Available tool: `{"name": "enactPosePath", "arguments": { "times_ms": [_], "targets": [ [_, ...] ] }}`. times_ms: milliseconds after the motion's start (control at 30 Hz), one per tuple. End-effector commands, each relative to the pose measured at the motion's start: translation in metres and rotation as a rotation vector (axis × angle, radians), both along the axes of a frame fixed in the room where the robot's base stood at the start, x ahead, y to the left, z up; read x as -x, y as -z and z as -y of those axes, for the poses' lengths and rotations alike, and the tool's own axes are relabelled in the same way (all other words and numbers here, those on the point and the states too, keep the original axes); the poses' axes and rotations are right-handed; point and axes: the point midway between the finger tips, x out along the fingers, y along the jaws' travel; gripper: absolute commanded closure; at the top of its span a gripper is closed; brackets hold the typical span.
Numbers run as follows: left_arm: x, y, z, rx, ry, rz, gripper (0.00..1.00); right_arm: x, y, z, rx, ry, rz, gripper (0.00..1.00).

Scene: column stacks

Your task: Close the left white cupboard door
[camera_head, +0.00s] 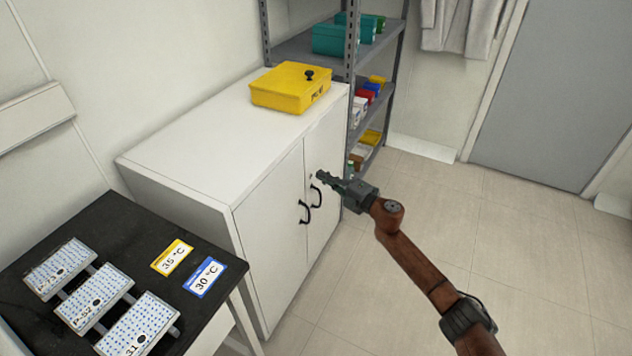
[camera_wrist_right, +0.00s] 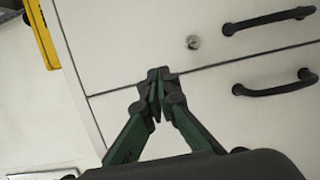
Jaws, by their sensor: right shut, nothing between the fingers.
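The white cupboard (camera_head: 190,150) stands against the wall. Its left door (camera_head: 268,245) looks flush with the front, and I see no clear gap at the seam. Its black handle (camera_head: 303,212) is beside the right door's handle (camera_head: 316,195). My right gripper (camera_head: 321,176) is shut and empty in front of the right door (camera_head: 325,160), near the upper part of the seam. In the right wrist view the gripper tips (camera_wrist_right: 156,92) overlap the seam, with the left door (camera_wrist_right: 230,125) below and the right door (camera_wrist_right: 150,35) above. Contact cannot be told. My left gripper is not in view.
A yellow box (camera_head: 290,88) sits on the cupboard top. A black table (camera_head: 120,225) with plate racks and two temperature labels stands at the left front. Grey shelving (camera_head: 300,48) is behind the cupboard. The floor (camera_head: 500,240) to the right is clear.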

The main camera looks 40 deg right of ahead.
Motion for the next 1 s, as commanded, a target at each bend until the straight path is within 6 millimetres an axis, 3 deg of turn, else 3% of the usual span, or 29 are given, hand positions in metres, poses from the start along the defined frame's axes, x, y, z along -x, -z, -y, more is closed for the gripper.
{"name": "enactPosePath", "arguments": {
  "times_ms": [367,567,700,800,1000],
  "targets": [
    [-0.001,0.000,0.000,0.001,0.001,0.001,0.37,-0.001,0.000,-0.002,0.000,-0.003,0.000,1.00],
    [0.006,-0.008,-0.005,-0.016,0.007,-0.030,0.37,0.010,-0.002,0.004,-0.001,-0.003,-0.001,1.00],
    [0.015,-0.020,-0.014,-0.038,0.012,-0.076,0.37,0.026,-0.004,0.016,0.000,-0.005,0.002,1.00],
    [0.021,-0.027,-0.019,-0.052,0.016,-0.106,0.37,0.032,-0.004,0.040,0.000,-0.003,0.001,1.00],
    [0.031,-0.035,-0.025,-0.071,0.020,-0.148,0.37,0.039,-0.002,0.070,0.001,-0.015,0.000,1.00]
  ]
}}
